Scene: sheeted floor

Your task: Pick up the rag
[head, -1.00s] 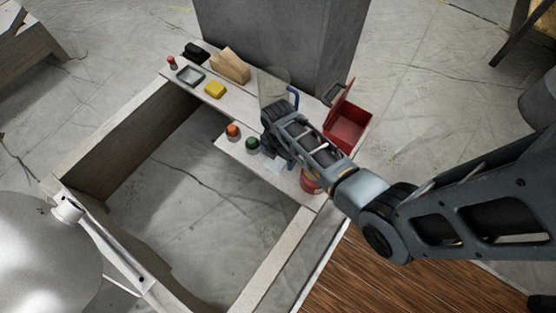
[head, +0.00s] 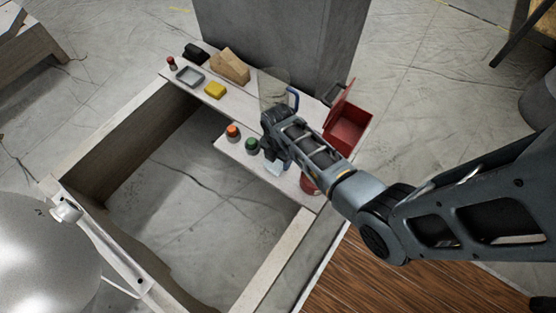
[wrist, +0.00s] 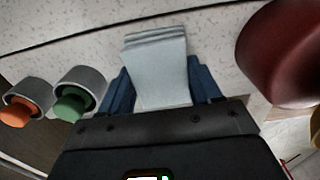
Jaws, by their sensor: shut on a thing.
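The rag is a pale blue-white folded cloth with stacked layers (wrist: 158,60). In the wrist view it lies between the two blue fingers of my gripper (wrist: 161,88), which are shut on its sides. In the head view a small pale part of the rag (head: 274,170) shows below my gripper (head: 275,160), at the lower shelf board. My gripper and wrist hide the rest of it there. Whether the rag touches the board or hangs just above it, I cannot tell.
An orange-topped knob (head: 233,131) and a green-topped knob (head: 252,145) stand left of my gripper. A red round container (wrist: 290,50) is close on the right. An open red box (head: 347,128), a clear container (head: 273,88) and a yellow sponge (head: 215,90) are behind.

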